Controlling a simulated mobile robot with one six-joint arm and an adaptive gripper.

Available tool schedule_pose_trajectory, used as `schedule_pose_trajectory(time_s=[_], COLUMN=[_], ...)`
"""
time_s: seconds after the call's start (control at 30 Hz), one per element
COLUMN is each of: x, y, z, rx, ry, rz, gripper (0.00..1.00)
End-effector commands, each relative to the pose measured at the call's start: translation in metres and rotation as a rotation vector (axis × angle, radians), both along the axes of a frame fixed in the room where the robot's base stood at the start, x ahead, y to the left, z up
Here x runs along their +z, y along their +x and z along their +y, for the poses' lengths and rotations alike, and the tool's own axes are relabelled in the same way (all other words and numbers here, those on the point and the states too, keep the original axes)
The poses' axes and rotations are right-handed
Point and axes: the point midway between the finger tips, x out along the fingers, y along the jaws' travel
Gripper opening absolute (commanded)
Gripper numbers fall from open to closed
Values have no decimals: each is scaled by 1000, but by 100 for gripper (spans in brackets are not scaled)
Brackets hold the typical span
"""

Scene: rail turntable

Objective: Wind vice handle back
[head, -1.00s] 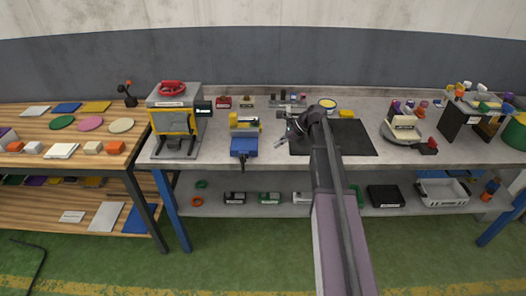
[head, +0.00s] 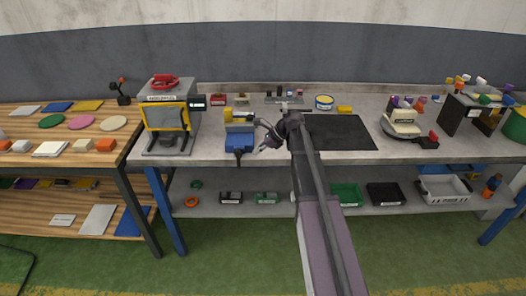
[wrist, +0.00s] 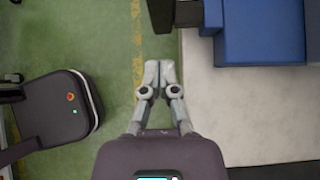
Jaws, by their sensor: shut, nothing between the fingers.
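The blue vice (head: 239,143) stands at the front edge of the grey bench, with a yellow part (head: 239,116) at its top. A dark piece (head: 238,154), which looks like its handle end, shows at the vice's front, small and unclear. In the wrist view the blue vice (wrist: 262,32) is at the upper right, with a dark screw or handle part (wrist: 174,12) sticking out to its left. My gripper (head: 263,148) is just right of the vice, apart from it. In the wrist view my gripper (wrist: 158,76) is shut and empty, below the dark part and over the bench's edge.
A grey and yellow machine (head: 167,117) stands left of the vice. A black mat (head: 345,133) lies to the right, with a round tin (head: 324,102) behind it. The lower shelf holds several small bins. Bare bench (wrist: 250,115) lies beside my gripper.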

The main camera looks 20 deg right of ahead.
Motion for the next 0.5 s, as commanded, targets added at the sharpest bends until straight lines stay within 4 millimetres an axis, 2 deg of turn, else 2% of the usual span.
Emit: schedule_pose_trajectory(time_s=[0.07, 0.3, 0.5], x=[-10, -5, -5], y=[1, 9, 11], z=[6, 33, 43], rx=[1, 1, -1], ry=[0, 0, 0], rz=[1, 0, 1], gripper=[0, 0, 0])
